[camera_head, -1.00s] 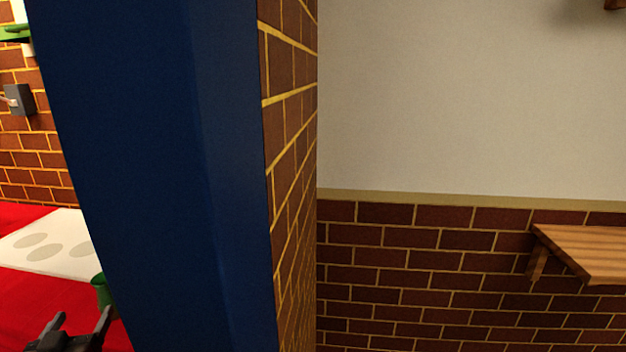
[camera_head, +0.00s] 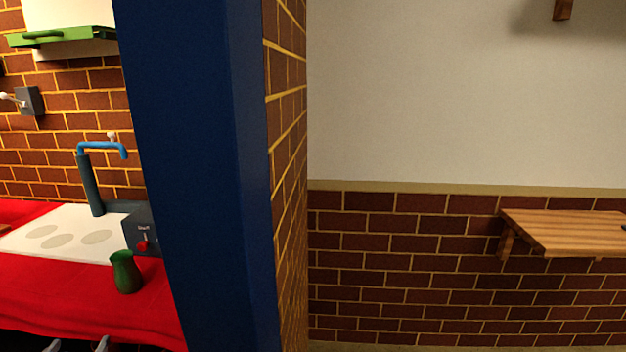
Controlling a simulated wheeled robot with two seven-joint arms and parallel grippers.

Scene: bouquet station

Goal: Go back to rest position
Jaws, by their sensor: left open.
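My left gripper (camera_head: 77,346) shows only by its two fingertips at the bottom left edge. The tips are apart, with nothing seen between them. It is in front of and below the red counter (camera_head: 70,290). The rest of the gripper and arm is out of the picture. My right gripper is not in view.
A blue pillar (camera_head: 200,170) stands close, beside a brick wall end. A green vase (camera_head: 125,272) stands on the red counter, near a white panel (camera_head: 60,235), a dark box with a red button (camera_head: 142,245) and a blue tap (camera_head: 100,148). A wooden shelf (camera_head: 570,230) is at right.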

